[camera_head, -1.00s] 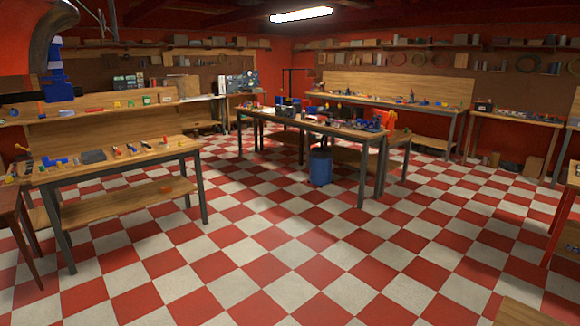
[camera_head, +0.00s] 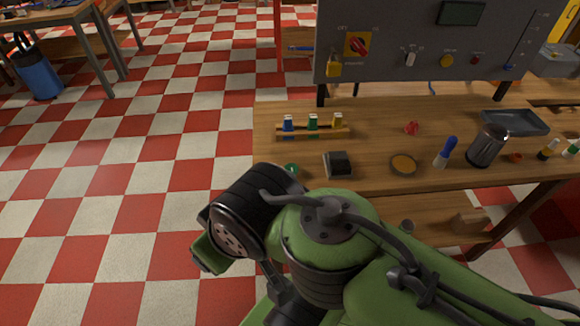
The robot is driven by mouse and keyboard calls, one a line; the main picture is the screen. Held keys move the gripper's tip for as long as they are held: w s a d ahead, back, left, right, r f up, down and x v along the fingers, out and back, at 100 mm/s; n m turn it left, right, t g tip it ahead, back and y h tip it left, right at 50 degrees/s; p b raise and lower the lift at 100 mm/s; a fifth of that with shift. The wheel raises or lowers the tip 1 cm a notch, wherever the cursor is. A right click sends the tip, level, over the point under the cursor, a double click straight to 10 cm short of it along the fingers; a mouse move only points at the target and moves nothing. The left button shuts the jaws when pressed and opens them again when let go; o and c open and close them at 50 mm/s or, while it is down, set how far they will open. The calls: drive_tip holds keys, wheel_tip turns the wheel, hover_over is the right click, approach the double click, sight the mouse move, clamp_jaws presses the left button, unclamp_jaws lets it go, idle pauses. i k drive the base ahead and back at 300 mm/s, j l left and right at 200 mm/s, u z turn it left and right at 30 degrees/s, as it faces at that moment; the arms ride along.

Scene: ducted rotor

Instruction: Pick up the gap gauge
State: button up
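I cannot tell for sure which thing is the gap gauge; nothing in view is clearly one. A wooden workbench (camera_head: 375,115) stands in front of me with small items on it. Near its front edge lie a black block (camera_head: 338,163) and a small green round item (camera_head: 292,170). A wooden rack (camera_head: 330,132) holds blue, green and yellow capped pieces. A small red item (camera_head: 411,128) lies right of the rack. My green and black arm covers the lower middle of the picture; its gripper fingers do not show.
A grey control panel (camera_head: 390,68) stands at the bench's back. A metal mug (camera_head: 487,146), a blue-capped bottle (camera_head: 445,152), a round amber dish (camera_head: 403,164) and a grey tray (camera_head: 520,122) stand at the right. The checkered floor at left is open; a blue bin (camera_head: 38,73) stands far left.

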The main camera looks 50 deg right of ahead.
sight(313, 126)
drive_tip(key=z, duration=1.9)
